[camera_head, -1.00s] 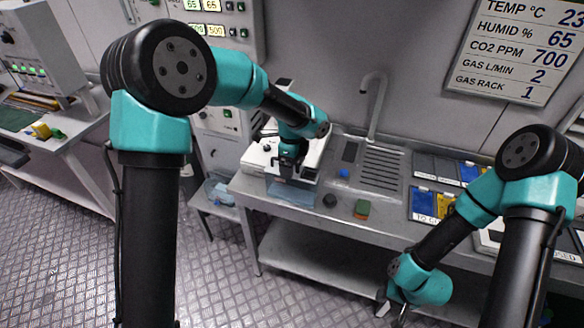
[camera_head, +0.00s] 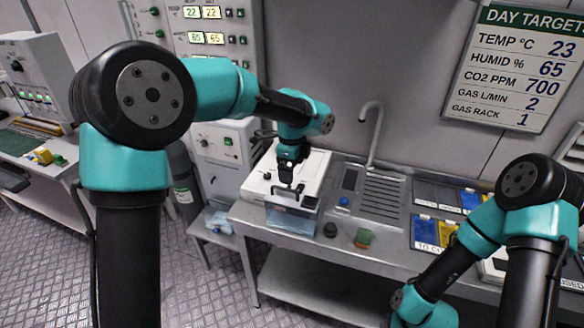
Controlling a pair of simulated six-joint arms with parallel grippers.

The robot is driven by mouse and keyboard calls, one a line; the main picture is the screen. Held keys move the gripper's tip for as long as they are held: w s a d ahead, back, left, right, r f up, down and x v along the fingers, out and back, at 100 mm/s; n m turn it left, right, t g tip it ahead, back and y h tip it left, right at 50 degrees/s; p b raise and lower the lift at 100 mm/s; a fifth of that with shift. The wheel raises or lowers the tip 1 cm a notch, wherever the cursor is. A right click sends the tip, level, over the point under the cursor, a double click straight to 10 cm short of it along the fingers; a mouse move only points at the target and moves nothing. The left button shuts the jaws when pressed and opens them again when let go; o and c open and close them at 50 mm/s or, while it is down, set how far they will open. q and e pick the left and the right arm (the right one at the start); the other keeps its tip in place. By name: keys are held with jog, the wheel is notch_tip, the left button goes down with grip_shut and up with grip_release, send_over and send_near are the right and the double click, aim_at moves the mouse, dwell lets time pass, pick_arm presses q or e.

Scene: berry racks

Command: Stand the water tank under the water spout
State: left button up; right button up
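The water tank looks to be the clear bluish box (camera_head: 290,220) at the front of a white machine (camera_head: 313,170) on the steel bench. My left gripper (camera_head: 291,187) points down right above the tank's dark top edge. The fingertips are small and dark there, so I cannot tell whether they are closed on it. The water spout (camera_head: 369,125) is a grey hooked pipe to the right, rising behind a ribbed drain (camera_head: 383,193). My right arm comes in at the lower right; its gripper is below the picture's edge.
Blue and yellow trays (camera_head: 425,229) lie right of the drain. A low side table (camera_head: 213,227) stands left of the bench.

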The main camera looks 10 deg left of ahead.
pick_arm(q)
jog(key=shift+c, duration=0.2)
jog(key=c, duration=0.8)
notch_tip(320, 180, up, 8)
jog(key=m+t+h, duration=0.1)
jog(key=m+h, duration=0.1)
send_over(292, 192)
jog(key=s+a, duration=0.2)
jog(key=a, duration=0.1)
jog(key=shift+w+d+f, duration=0.25)
jog(key=shift+d, duration=0.05)
jog(key=f, duration=0.4)
jog(key=w+d+f, duration=0.1)
jog(key=f, duration=0.7)
jog(key=shift+w+d, duration=0.15)
jog(key=shift+d, duration=0.15)
jog(key=shift+f+n, duration=0.1)
jog(key=shift+n, duration=0.2)
jog(key=shift+w+d+f, duration=0.1)
jog(key=shift+f, duration=0.7)
jog(key=shift+w+d+f, duration=0.15)
jog(key=shift+f, duration=0.7)
jog(key=shift+w+d+f, duration=0.1)
jog(key=shift+f, duration=0.7)
